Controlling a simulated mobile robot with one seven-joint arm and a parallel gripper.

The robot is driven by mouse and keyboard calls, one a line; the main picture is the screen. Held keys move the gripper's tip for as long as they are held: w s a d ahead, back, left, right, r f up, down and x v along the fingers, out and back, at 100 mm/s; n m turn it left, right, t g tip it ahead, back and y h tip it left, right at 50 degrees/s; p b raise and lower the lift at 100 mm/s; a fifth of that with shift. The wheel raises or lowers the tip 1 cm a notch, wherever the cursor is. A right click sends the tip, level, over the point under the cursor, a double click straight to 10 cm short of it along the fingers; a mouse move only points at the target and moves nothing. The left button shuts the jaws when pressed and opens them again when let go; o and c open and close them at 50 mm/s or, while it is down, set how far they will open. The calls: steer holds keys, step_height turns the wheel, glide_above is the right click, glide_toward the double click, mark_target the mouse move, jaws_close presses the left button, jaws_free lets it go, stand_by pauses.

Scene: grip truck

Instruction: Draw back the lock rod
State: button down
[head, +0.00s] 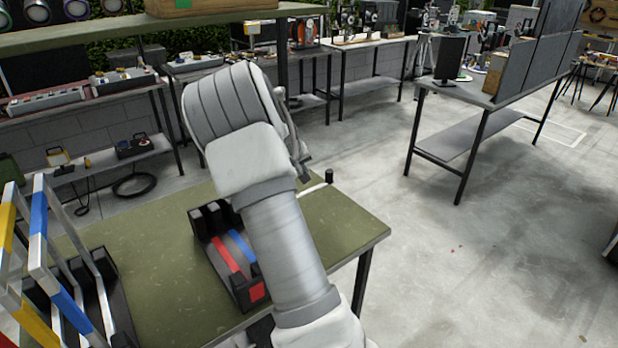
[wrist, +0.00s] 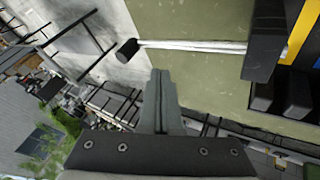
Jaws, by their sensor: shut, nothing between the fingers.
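The lock rod is a thin pale bar with a black knob (head: 328,177) at its free end. In the head view it sticks out to the right above the green bench, from behind my arm. In the wrist view the rod (wrist: 190,46) runs from its knob (wrist: 127,49) at left to a black block (wrist: 264,40) at right. My gripper (wrist: 161,72) is shut and empty, its fingertips just below the rod in the picture and apart from it. In the head view my arm hides most of the gripper and the rod's inner end.
A black rack (head: 247,292) with red and blue bars stands on the green bench (head: 170,285), partly behind my arm. Frames with yellow, blue and white bars (head: 40,235) stand at the left. The bench's right end around the knob is clear. Open concrete floor lies beyond.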

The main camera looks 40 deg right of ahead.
steer(key=v, duration=0.7)
steer(key=shift+d, duration=0.1)
steer(key=shift+s, duration=0.1)
steer(key=s+a+r+t+y, duration=0.1)
steer(key=s+a+r+y, duration=0.1)
steer(key=s+a+r, duration=0.45)
steer(key=s+a+r+y, duration=0.3)
steer(key=s+a, duration=0.5)
steer(key=a, duration=0.2)
steer(key=s+a+n, duration=0.1)
steer(key=s+a, duration=0.4)
steer(key=s, duration=0.3)
steer(key=s+a+n+t+y, duration=0.1)
steer(key=s+a+n, duration=0.1)
steer(key=s+a, duration=0.3)
steer(key=s, duration=0.3)
steer(key=shift+s+a, duration=0.3)
steer(key=shift+a, duration=0.1)
